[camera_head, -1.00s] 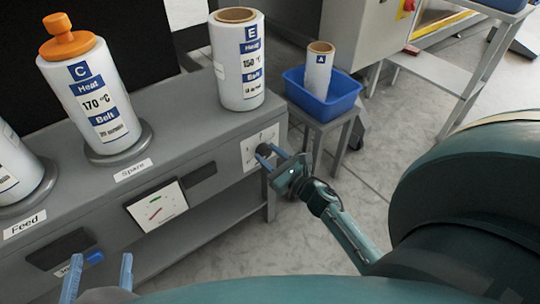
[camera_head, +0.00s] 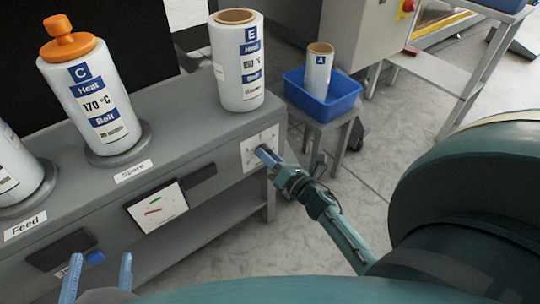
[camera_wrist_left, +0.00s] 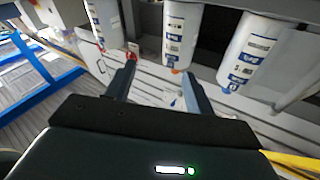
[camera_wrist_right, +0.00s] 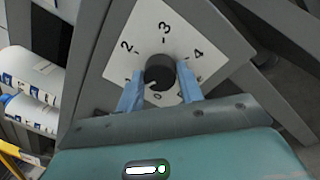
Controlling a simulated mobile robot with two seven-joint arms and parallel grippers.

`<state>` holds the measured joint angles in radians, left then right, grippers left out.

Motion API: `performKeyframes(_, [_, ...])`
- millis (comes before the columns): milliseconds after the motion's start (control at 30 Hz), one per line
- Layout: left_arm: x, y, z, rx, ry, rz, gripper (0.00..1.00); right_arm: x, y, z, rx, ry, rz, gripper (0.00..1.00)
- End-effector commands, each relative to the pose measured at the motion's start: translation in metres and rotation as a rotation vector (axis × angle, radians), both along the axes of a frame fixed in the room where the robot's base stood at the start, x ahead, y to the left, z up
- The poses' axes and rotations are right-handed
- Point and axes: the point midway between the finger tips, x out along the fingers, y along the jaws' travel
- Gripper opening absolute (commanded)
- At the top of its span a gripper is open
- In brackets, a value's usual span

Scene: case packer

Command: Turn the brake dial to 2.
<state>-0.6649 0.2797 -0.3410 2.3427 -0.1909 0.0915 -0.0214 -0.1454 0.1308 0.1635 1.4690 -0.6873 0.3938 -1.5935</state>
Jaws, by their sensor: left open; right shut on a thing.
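The brake dial is a dark round knob (camera_wrist_right: 160,72) on a white plate (camera_wrist_right: 142,32) marked 0 to 4, seen in the right wrist view. A small pale mark on the knob's lower left seems to lie near 0 and 1; its exact reading is unclear. My right gripper (camera_wrist_right: 159,90) is shut on the knob, one finger at each side. In the head view, the plate (camera_head: 250,152) is on the bench's right end, and my right gripper (camera_head: 268,156) covers the knob. My left gripper (camera_head: 97,275) is open and empty at the lower left.
The grey bench (camera_head: 185,108) carries roll C (camera_head: 95,100) at Spare and roll E (camera_head: 238,70). A small screen (camera_head: 157,206) is on its front. A blue bin (camera_head: 335,98) holding roll A (camera_head: 318,72) stands beyond its right end.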

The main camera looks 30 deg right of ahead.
Motion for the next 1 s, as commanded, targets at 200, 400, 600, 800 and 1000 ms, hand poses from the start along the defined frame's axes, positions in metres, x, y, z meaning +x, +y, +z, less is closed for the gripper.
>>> performKeyframes(200, [-0.001,0.001,-0.003,0.018,0.010,0.002,0.54,-0.001,0.000,0.000,0.207,0.018,0.000,0.14])
performKeyframes(400, [-0.001,0.003,-0.003,0.024,0.037,0.014,0.54,-0.001,0.001,0.000,0.397,0.033,0.001,0.14])
performKeyframes(600, [0.002,0.007,-0.003,0.026,0.089,0.037,0.54,0.000,0.001,0.000,0.586,0.048,0.000,0.14])
performKeyframes(800, [0.003,0.012,-0.003,0.034,0.143,0.053,0.54,0.000,0.001,0.000,0.772,0.062,0.000,0.14])
performKeyframes(1000, [0.002,0.014,-0.002,0.037,0.192,0.063,0.54,-0.001,0.001,-0.001,0.935,0.075,0.000,0.14])
